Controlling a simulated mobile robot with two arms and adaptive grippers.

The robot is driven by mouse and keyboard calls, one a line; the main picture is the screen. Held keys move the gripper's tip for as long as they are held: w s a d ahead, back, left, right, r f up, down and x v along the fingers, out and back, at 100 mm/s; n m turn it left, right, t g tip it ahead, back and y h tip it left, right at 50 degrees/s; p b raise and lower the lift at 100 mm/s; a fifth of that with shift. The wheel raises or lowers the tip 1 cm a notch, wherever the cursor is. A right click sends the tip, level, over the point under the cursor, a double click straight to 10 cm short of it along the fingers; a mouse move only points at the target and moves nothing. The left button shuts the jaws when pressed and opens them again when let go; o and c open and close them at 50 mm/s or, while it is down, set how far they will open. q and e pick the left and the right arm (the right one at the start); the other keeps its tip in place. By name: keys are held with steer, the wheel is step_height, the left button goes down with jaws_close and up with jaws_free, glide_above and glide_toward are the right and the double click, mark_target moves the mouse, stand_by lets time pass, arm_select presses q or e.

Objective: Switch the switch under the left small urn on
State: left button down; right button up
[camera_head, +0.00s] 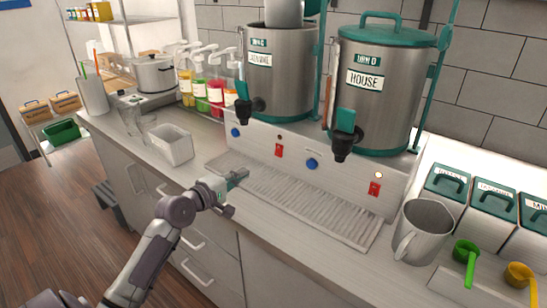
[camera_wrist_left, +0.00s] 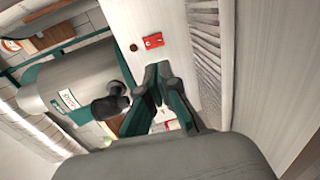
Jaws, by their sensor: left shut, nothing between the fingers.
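The left small urn (camera_head: 275,85) is a steel cylinder with a teal base and a dark tap, standing on the dispenser base. Its red switch (camera_head: 278,150) is on the front panel below it, with a dark indicator above. In the left wrist view the red switch (camera_wrist_left: 153,41) lies just beyond the fingertips, beside a dark round indicator (camera_wrist_left: 133,47). My left gripper (camera_head: 238,177) is shut and empty, in front of the panel near the drip tray, apart from the switch. It also shows in the left wrist view (camera_wrist_left: 158,72). My right gripper is out of view.
The HOUSE urn (camera_head: 378,95) stands to the right; its red switch (camera_head: 374,188) has a pale, lit-looking indicator above. The drip tray (camera_head: 300,205) lies under the taps. A steel pitcher (camera_head: 425,230) stands at right, a white container (camera_head: 172,145) at left.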

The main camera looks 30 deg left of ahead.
arm_select(q)
steer(key=p, duration=0.1)
glide_toward(278, 155)
steer(key=shift+w, duration=0.5)
steer(key=w, duration=0.3)
steer(key=w+f, duration=0.1)
steer(key=w, duration=0.1)
steer(key=shift+w+d+p, duration=0.15)
steer(key=shift+w+p, duration=0.05)
steer(key=shift+p, duration=0.1)
steer(key=shift+w, duration=0.5)
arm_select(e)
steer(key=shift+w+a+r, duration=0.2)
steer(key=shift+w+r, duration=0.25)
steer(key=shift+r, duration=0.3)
arm_select(q)
steer(key=b, duration=0.2)
steer(key=shift+w+f+b, duration=0.1)
steer(key=shift+f+b, duration=0.3)
steer(key=shift+r+t+p, duration=0.3)
steer(key=shift+r, duration=0.05)
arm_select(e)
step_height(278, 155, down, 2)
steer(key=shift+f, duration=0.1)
arm_select(q)
steer(key=shift+d, duration=0.1)
